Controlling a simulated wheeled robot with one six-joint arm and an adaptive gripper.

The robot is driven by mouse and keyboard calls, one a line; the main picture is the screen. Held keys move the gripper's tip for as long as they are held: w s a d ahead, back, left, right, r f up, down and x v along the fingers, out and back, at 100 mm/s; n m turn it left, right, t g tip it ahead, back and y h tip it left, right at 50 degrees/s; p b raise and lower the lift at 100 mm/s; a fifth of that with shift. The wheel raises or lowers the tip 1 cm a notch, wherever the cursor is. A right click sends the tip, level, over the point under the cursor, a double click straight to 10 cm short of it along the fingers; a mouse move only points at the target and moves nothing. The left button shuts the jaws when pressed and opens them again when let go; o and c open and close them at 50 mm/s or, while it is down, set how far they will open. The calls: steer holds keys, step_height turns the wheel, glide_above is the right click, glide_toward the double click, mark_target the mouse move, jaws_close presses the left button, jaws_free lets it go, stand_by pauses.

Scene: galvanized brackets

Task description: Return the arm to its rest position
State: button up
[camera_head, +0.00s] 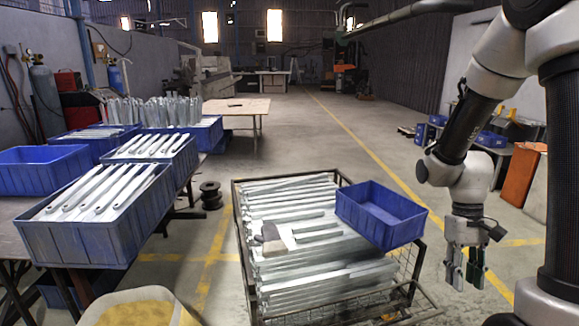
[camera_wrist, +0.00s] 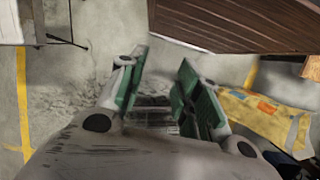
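My arm hangs at the right side of the head view, bent at the elbow with its wrist low. My gripper (camera_head: 465,272) points down over the floor, to the right of the wire cart (camera_head: 418,262). The gripper is open and empty.
The cart holds stacked galvanized brackets (camera_head: 290,205) and an empty blue crate (camera_head: 381,214). Blue crates of brackets (camera_head: 95,232) stand on tables at the left. An orange panel (camera_head: 518,175) stands at the right. The middle aisle floor (camera_head: 320,130) is clear.

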steer(key=s+a+r+t, duration=0.1)
steer(key=s+r+t, duration=0.3)
steer(key=r, duration=0.6)
steer(key=s+a+r+t, duration=0.2)
steer(key=s+r+t, duration=0.2)
steer(key=r, duration=0.6)
steer(key=shift+s+r, duration=0.2)
steer(key=shift+s, duration=0.1)
